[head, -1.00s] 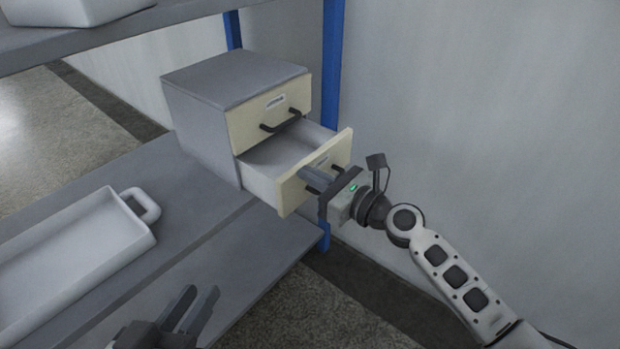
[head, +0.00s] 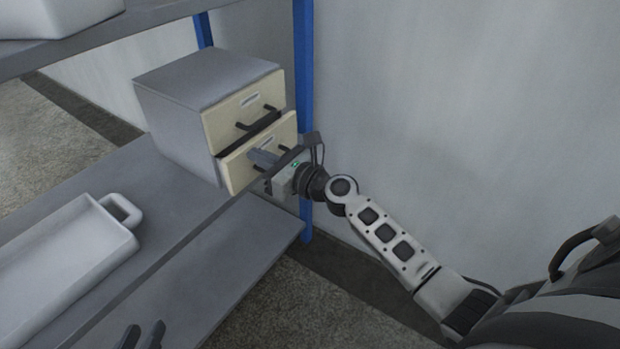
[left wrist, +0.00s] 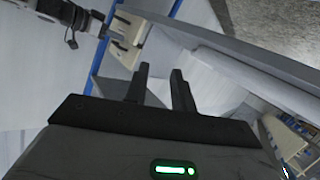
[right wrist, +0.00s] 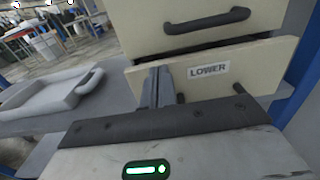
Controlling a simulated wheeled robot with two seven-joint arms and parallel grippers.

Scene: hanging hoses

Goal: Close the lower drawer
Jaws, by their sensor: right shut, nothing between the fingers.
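The grey cabinet (head: 185,110) stands on the shelf and has two cream drawer fronts with dark handles. The upper drawer (head: 238,110) is shut. The lower drawer (head: 240,166) sticks out a little from the cabinet; its front carries a "LOWER" label (right wrist: 209,70) in the right wrist view. My right gripper (head: 258,158) is shut and empty, its fingertips at the lower drawer's front, by its handle, which they partly hide. My left gripper (head: 140,336) is at the bottom edge of the head view, away from the cabinet; its fingers stand apart in the left wrist view (left wrist: 160,85).
A white tray (head: 125,238) with a loop handle lies on the grey shelf (head: 215,250) left of the cabinet. A blue post (head: 303,100) stands just right of the cabinet, near my right arm. An upper shelf board (head: 150,14) is above.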

